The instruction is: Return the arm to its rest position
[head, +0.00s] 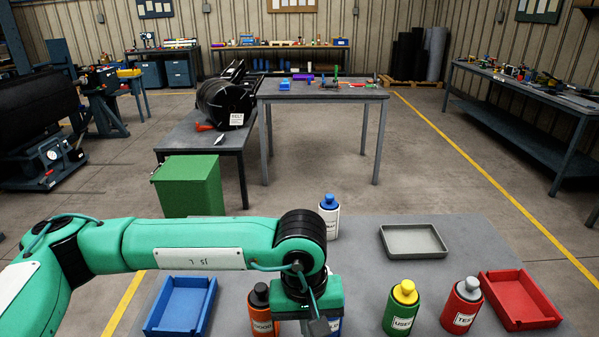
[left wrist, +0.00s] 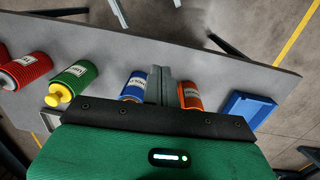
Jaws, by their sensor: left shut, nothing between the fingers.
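My left arm (head: 180,245) reaches in from the left in the head view, over the front table. Its left gripper (head: 318,327) hangs at the bottom edge, partly hidden by its own wrist. In the left wrist view the left gripper (left wrist: 160,72) is shut and empty, its fingers appearing between a blue bottle (left wrist: 133,87) and an orange bottle (left wrist: 190,94). The orange bottle (head: 262,318) stands left of the gripper in the head view; the blue bottle is mostly hidden there. My right gripper is in neither view.
On the table (head: 370,290) stand a green bottle (head: 400,314), a red bottle (head: 461,308) and a white bottle (head: 329,221). A blue tray (head: 180,329), a grey tray (head: 414,255) and a red tray (head: 522,325) lie there. A green bin (head: 188,188) stands beyond my arm.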

